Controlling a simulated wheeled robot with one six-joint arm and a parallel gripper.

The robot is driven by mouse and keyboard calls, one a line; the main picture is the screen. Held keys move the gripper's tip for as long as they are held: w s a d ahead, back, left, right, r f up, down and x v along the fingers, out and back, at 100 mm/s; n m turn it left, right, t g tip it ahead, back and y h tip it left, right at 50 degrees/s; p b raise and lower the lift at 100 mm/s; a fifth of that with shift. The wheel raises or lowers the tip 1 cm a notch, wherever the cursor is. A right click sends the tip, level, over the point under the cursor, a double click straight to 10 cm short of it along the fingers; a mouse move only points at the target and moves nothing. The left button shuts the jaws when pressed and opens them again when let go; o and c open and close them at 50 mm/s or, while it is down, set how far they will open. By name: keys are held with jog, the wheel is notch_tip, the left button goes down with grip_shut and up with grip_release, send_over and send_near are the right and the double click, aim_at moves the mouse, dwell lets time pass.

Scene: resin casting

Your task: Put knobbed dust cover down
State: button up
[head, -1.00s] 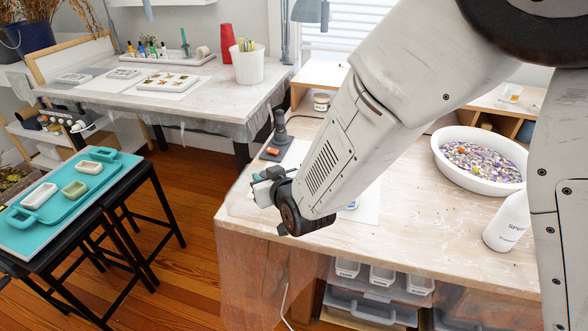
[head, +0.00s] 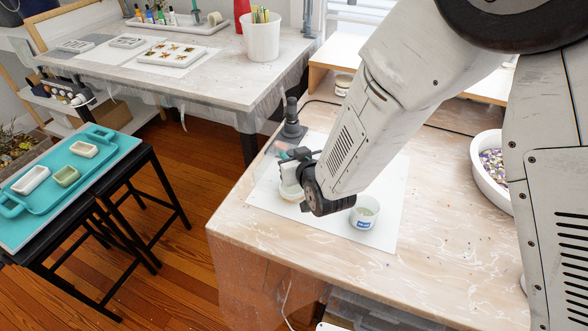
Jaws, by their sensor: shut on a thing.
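My gripper (head: 292,168) is at the left part of the wooden table, low over a white sheet, and shut on a pale thing. This is the knobbed dust cover (head: 290,188), of which only a whitish part shows below and beside the fingers. My wrist hides much of it. I cannot tell whether its lower edge touches the sheet.
A white cup with a blue label (head: 364,214) stands on the white sheet (head: 384,236), right of my gripper. A dark upright stand (head: 291,122) is just behind. A white bowl (head: 487,190) is at the right. The table's front right (head: 450,255) is mostly clear.

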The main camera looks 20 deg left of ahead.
jog(key=shift+f, duration=2.2)
jog(key=shift+s, duration=0.1)
jog(key=shift+f, duration=0.45)
jog(key=o, duration=1)
jog(key=shift+r, duration=0.15)
jog(key=shift+r, duration=0.35)
jog(key=v, duration=1.2)
